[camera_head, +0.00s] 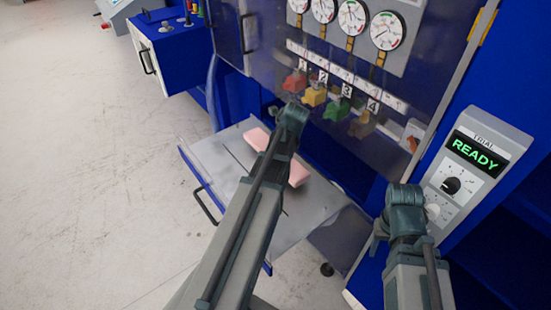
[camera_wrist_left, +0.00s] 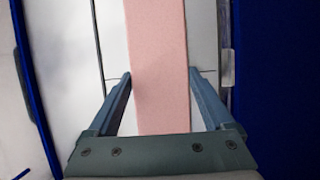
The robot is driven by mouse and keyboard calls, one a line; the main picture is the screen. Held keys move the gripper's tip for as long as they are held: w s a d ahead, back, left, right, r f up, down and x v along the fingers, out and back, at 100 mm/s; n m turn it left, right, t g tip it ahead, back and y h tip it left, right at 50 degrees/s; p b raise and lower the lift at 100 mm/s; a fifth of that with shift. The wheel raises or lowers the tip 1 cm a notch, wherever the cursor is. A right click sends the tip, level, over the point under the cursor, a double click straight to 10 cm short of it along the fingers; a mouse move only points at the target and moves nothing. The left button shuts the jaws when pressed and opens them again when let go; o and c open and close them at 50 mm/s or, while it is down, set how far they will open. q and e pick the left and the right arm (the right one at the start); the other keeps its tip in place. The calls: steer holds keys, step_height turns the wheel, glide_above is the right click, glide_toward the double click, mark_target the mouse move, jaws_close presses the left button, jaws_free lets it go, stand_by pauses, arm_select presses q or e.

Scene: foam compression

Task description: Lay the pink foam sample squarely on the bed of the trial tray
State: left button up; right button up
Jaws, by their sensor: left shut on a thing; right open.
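The pink foam sample (camera_head: 257,138) is a long pale block over the grey-white bed of the pulled-out trial tray (camera_head: 213,155). My left arm crosses in front of its middle, so only its two ends show in the head view. In the left wrist view, the foam (camera_wrist_left: 160,60) runs lengthwise between the two fingers of my left gripper (camera_wrist_left: 159,80), which is shut on it. I cannot tell whether the foam touches the bed. My right gripper (camera_head: 378,240) is open, beside the cabinet and away from the tray; its fingers show only in part.
The tray has a dark handle (camera_head: 206,206) at its front. A blue cabinet with gauges (camera_head: 386,31) and coloured numbered valves (camera_head: 338,109) stands behind it. A trial panel (camera_head: 475,155) at right reads READY. Open floor (camera_head: 90,170) lies to the left.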

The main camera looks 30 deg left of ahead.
arm_select(q)
step_height(320, 180, down, 4)
steer(key=b, duration=0.2)
steer(key=shift+s+r+b, duration=0.1)
steer(key=shift+r+b, duration=0.1)
steer(key=shift+b, duration=0.1)
steer(key=shift+r, duration=0.15)
steer(key=o, duration=1.1)
steer(key=shift+c, duration=0.2)
steer(key=p+v, duration=1.1)
steer(key=v, duration=0.1)
steer(key=shift+s, duration=0.1)
steer(key=shift+d, duration=0.1)
